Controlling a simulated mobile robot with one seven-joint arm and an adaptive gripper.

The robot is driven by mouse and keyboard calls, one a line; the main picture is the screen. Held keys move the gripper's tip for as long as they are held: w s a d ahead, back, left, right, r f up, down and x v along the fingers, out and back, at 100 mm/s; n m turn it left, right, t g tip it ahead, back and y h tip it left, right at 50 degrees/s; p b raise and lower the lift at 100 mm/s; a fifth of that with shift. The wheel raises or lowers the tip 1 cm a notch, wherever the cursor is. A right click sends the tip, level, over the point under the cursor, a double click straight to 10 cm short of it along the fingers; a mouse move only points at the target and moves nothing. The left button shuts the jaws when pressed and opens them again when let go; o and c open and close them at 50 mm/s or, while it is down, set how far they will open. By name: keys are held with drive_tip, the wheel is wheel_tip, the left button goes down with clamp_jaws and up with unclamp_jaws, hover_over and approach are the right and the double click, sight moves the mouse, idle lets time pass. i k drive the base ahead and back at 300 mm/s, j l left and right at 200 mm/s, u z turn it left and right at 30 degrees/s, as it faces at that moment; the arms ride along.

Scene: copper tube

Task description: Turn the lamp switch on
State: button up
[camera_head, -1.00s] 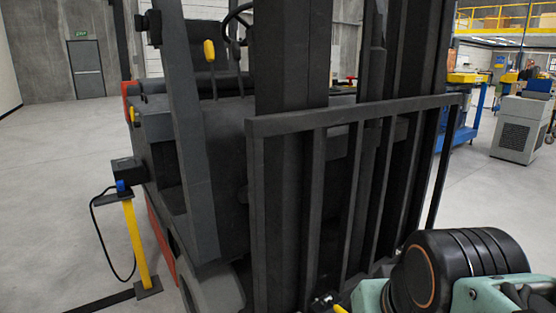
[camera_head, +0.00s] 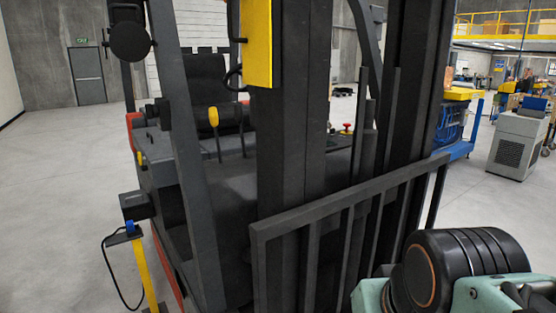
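No lamp or lamp switch can be made out with certainty. A dark forklift (camera_head: 220,185) fills the middle of the view. Small levers with yellow knobs stand in its cab, one yellow knob (camera_head: 213,116) showing clearly. A red button (camera_head: 347,128) shows behind the mast. Part of my arm, with a large black joint (camera_head: 468,268) and pale green links, shows at the lower right. My gripper's fingertips are not visible.
The forklift's load guard (camera_head: 345,202) stands close in front. A yellow post (camera_head: 145,272) with a black box and hanging cable is at lower left. A grey cabinet (camera_head: 515,145) stands at right. The floor at far left is open.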

sight(151, 110)
drive_tip(key=k+j+u, duration=0.2)
drive_tip(key=j, duration=0.15)
drive_tip(key=j+u, duration=0.2)
drive_tip(key=j, duration=0.15)
drive_tip(key=k+j+u, duration=0.25)
drive_tip(key=j, duration=0.2)
drive_tip(key=i+j, duration=0.2)
drive_tip(key=i, duration=0.2)
drive_tip(key=u, duration=0.05)
